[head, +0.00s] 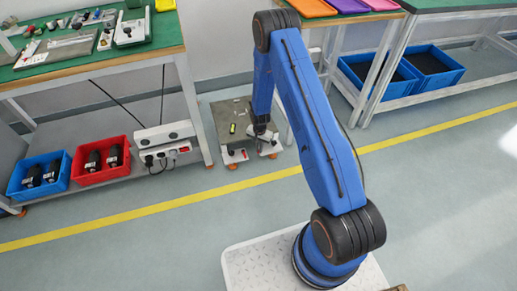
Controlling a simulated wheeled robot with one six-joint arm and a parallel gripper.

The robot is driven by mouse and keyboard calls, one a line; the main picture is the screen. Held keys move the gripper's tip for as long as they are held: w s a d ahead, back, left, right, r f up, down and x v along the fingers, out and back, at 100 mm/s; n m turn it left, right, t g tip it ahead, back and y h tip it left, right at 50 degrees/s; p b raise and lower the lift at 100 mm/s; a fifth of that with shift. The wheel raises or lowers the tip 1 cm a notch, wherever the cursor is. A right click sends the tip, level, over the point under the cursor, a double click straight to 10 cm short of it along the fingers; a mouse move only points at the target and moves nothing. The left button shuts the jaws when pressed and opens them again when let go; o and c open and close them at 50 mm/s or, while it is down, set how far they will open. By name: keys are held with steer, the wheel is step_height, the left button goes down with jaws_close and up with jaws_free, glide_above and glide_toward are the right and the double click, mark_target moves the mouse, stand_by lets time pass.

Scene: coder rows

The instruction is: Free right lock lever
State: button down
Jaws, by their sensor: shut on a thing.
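A low trolley (222,118) with a grey plate top stands on the floor between the two benches. A small yellow-green item (233,128) sits on its plate. At the front are two white brackets with red wheels, the left one (235,155) and the right one (271,146). My gripper (262,133) reaches down at the trolley's front right corner. It is shut on what appears to be the right lock lever, by the right bracket; the lever is tiny here and partly hidden by the jaws.
A green-topped bench (150,52) with tools stands at the left. A red bin (88,176) and a blue bin (30,184) with black parts, and a power strip (165,152), are below. The right bench (370,20) holds coloured trays. The floor beyond the yellow line (110,220) is clear.

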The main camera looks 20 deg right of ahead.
mark_target(265, 153)
steer(key=n, duration=0.2)
steer(key=d+n, duration=0.1)
steer(key=n, duration=0.1)
steer(key=shift+s+d, duration=0.1)
steer(key=shift+s, duration=0.3)
steer(key=shift+s+d+n, duration=0.1)
steer(key=shift+d+n, duration=0.25)
steer(key=shift+n, duration=0.75)
steer(key=shift+d+n, duration=0.3)
steer(key=shift+n, duration=0.8)
steer(key=c, duration=1.8)
jaws_free()
steer(key=shift+c, duration=0.2)
step_height(265, 153, up, 17)
steer(key=shift+s+d+r, duration=0.15)
steer(key=shift+d+r, duration=0.05)
steer(key=shift+d, duration=0.05)
steer(key=shift+r, duration=0.1)
